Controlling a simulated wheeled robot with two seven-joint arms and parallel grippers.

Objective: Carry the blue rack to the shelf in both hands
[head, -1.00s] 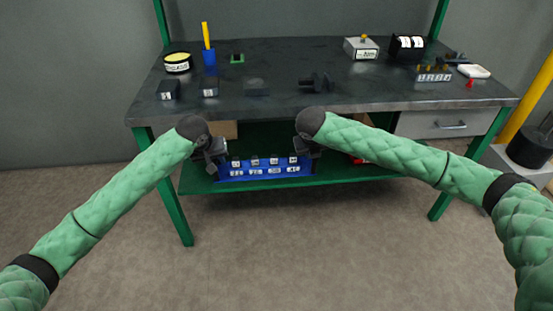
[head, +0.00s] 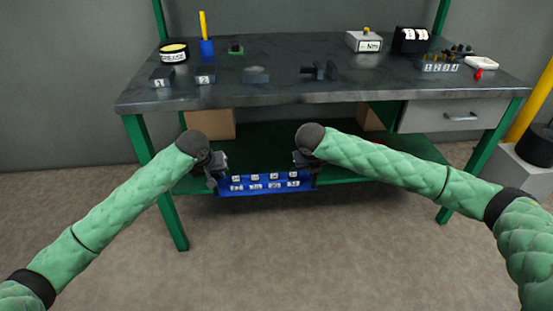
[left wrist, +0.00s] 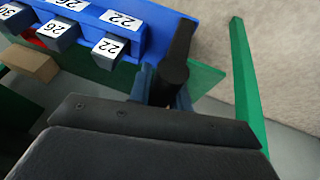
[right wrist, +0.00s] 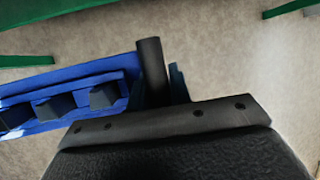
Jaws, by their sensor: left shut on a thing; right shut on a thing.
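The blue rack (head: 265,187) hangs level between my two grippers, with white labels along its front and dark blocks in it. My left gripper (head: 216,170) is shut on its left end, and my right gripper (head: 306,160) on its right end. The rack also shows in the left wrist view (left wrist: 172,22), with blocks labelled 22 and 26, and in the right wrist view (right wrist: 68,75). The green shelf (head: 270,140) under the workbench lies behind the rack. In the head view the rack overlaps the shelf's front edge; I cannot tell whether they touch.
Cardboard boxes stand at the shelf's back left (head: 211,124) and back right (head: 370,117). The dark benchtop (head: 300,85) is above, with a drawer (head: 440,116) at right. Green bench legs (head: 170,215) flank the shelf. The shelf's middle looks clear.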

